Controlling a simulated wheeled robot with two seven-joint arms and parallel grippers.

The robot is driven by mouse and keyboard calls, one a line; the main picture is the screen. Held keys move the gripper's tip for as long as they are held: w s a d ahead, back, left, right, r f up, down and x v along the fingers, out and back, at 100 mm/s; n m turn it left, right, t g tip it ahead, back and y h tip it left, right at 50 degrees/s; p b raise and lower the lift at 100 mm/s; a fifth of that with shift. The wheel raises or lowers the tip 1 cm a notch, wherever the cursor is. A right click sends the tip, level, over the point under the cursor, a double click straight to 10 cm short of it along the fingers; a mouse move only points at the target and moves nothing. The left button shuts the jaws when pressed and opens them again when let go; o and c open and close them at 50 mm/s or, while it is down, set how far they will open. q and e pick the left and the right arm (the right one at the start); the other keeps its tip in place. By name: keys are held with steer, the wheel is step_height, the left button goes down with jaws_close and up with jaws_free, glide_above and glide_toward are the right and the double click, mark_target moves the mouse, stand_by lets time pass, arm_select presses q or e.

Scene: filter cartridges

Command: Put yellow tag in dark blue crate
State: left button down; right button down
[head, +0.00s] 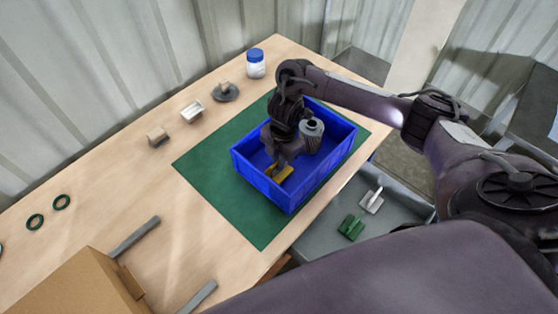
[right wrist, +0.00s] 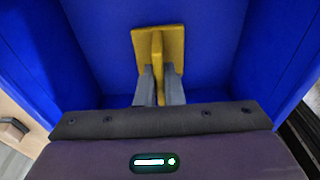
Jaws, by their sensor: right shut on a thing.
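The dark blue crate (head: 256,181) stands on a green mat on the table in the head view. My right gripper (head: 277,168) reaches down inside the crate. It is shut on the yellow tag (head: 284,174), which shows low in the crate. In the right wrist view the tag (right wrist: 174,41) is a yellow plate with an upright rib, and the fingers of my right gripper (right wrist: 159,88) pinch that rib. The blue crate walls (right wrist: 100,40) surround it. I cannot tell whether the tag touches the crate floor. My left gripper is not in view.
A grey cartridge (head: 311,135) stands in the crate beside my gripper. The green mat (head: 215,165) lies under the crate. A white jar (head: 256,64) and several small parts line the back. A green tag (head: 351,227) and a pale tag (head: 372,200) lie on a grey surface at right.

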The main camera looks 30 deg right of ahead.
steer(key=shift+f, duration=0.15)
steer(key=c, duration=1.5)
jaws_free()
steer(key=shift+c, duration=0.2)
steer(key=r+p, duration=0.1)
steer(key=r, duration=0.2)
steer(key=r+p, duration=0.1)
steer(key=r, duration=0.3)
steer(key=d+r+p, duration=0.1)
steer(key=r, duration=0.2)
steer(key=shift+w+d+r, duration=0.1)
steer(key=shift+w+r, duration=0.1)
steer(key=shift+r, duration=1)
